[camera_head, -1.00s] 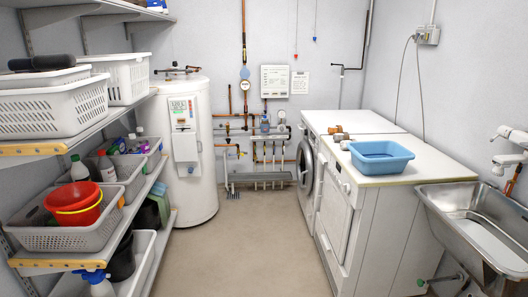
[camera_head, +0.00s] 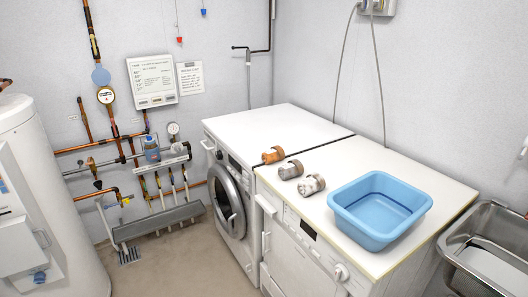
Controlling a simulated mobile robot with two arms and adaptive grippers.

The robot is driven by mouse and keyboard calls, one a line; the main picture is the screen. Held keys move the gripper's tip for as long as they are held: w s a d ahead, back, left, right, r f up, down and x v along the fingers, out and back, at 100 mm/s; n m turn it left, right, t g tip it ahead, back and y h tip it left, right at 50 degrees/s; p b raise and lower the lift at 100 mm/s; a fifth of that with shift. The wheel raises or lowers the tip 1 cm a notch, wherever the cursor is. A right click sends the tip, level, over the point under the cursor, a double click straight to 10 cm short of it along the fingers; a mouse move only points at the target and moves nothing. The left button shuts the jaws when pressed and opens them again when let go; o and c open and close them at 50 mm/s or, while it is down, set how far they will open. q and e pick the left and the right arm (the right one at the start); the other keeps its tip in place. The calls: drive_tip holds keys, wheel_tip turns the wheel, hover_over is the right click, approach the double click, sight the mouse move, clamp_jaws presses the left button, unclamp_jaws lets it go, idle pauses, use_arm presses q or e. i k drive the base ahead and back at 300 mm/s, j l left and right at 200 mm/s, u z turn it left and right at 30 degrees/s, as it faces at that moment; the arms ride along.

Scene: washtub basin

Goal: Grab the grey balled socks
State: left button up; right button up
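Three small balled items that look like socks lie in a diagonal row on the white machine tops, left of the blue basin. The farthest is an orange-brown ball (camera_head: 273,155), by the seam between the two tops. The middle one is a darker brown-grey ball (camera_head: 291,169). The nearest is a pale grey ball (camera_head: 312,185), close to the front edge of the top. They sit apart from one another. Neither of my grippers is in view.
A blue basin (camera_head: 352,222) stands on the near machine top (camera_head: 410,178). A front-loading washer (camera_head: 228,200) is at the back left. A metal sink (camera_head: 453,250) is at the right, and a white boiler (camera_head: 60,220) is at the left. The far top is mostly clear.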

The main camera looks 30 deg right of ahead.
sight(294, 167)
drive_tip(key=i+j+z, duration=0.1)
drive_tip(key=i+z, duration=0.3)
drive_tip(key=i+j+z, duration=1.2)
drive_tip(key=i+j, duration=0.05)
